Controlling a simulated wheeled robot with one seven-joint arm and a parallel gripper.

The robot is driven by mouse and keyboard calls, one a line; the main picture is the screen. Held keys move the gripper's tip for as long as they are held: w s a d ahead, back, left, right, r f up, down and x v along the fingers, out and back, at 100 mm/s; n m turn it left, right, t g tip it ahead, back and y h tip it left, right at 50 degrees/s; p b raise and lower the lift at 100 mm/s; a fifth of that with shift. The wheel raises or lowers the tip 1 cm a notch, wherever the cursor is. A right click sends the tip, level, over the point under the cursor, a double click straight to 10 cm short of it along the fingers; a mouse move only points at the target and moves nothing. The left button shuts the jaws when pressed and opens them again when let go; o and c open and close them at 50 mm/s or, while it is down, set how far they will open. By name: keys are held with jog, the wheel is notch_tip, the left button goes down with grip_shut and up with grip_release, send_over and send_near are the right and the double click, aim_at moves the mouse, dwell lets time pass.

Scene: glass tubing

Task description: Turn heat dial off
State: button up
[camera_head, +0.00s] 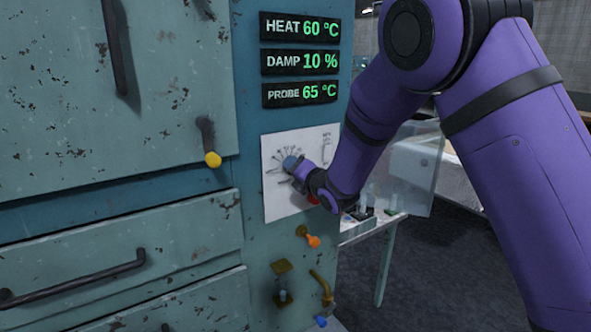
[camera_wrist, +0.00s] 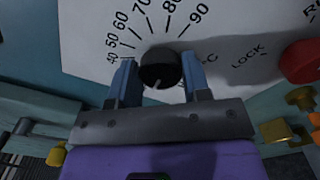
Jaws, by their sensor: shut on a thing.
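The heat dial (camera_wrist: 159,66) is a round black knob on a white panel (camera_wrist: 90,20), with numbers from 40 to 90 fanned above it. My gripper (camera_wrist: 158,73) has its two blue fingers shut on the dial, one on each side. A short pale mark shows on the knob's lower part; which number it stands for is unclear. In the head view my gripper (camera_head: 292,163) is at the white panel (camera_head: 279,208) and hides the dial. The HEAT display (camera_head: 300,28) reads 60 °C.
A red knob (camera_wrist: 302,62) sits right of the dial, near the word LOCK. DAMP (camera_head: 300,62) reads 10 % and PROBE (camera_head: 300,94) 65 °C. A yellow-tipped lever (camera_head: 212,159), an orange-tipped valve (camera_head: 312,240) and a brass tap (camera_head: 321,285) stick out nearby.

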jog(key=o, duration=0.9)
jog(key=v, duration=1.1)
jog(key=shift+w, duration=0.1)
